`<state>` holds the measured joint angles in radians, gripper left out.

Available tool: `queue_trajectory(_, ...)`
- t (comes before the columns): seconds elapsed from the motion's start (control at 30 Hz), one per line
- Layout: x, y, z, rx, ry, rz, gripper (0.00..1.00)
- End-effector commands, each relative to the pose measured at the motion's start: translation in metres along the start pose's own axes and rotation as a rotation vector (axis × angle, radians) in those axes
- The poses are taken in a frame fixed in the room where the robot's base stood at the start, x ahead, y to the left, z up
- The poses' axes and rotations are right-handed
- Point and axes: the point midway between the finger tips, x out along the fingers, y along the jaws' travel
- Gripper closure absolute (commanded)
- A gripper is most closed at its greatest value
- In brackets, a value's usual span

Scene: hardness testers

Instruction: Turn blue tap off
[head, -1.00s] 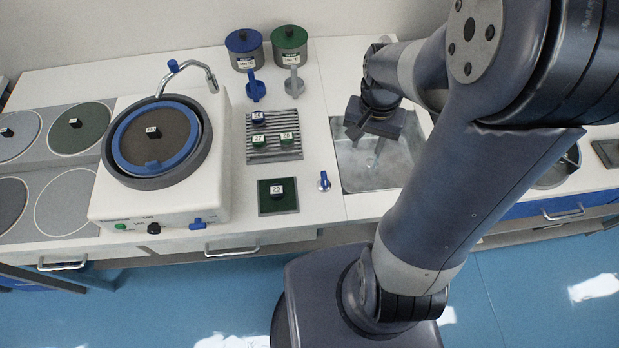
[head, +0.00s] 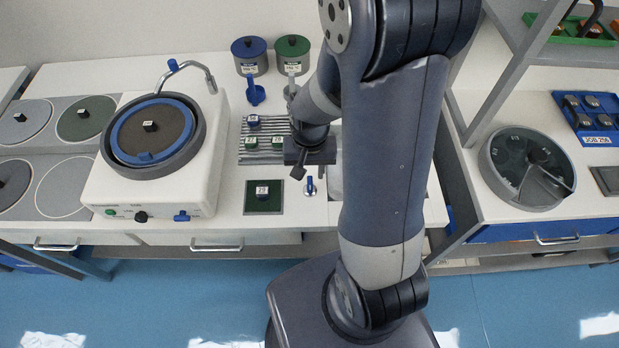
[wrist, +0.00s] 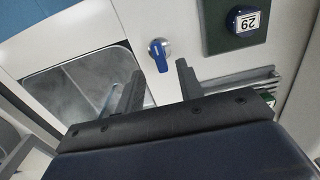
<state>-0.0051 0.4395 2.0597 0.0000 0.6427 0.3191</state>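A small blue tap lever (head: 310,187) sits on a round silver base on the white worktop, just left of the sink. In the wrist view the blue lever (wrist: 157,51) lies ahead of my gripper, roughly in line with the gap between the fingers. My gripper (head: 309,172) is open and empty, just behind and above the lever in the head view. In the wrist view its two fingers (wrist: 160,69) stand apart. I cannot tell whether either finger touches the lever.
The metal sink (wrist: 85,85) is mostly hidden by my arm in the head view. A dark green pad (head: 249,203) holds block 29 (head: 262,192). A ribbed rack (head: 246,155) holds several small blocks. A polishing machine (head: 103,200) stands left.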

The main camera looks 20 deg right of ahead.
Motion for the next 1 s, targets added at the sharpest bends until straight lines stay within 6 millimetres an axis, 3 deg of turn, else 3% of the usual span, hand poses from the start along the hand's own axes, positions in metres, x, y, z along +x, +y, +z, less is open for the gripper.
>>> queue_trajectory(0.1, 0.018, 0.001, 0.001, 0.000, -0.004, 0.001, 0.65)
queue_trajectory(0.3, 0.036, 0.000, 0.000, 0.000, -0.002, 0.000, 0.65)
queue_trajectory(0.73, 0.042, 0.000, 0.000, 0.000, 0.001, 0.000, 0.65)
queue_trajectory(1.0, 0.042, 0.000, 0.000, 0.000, 0.000, 0.000, 0.86)
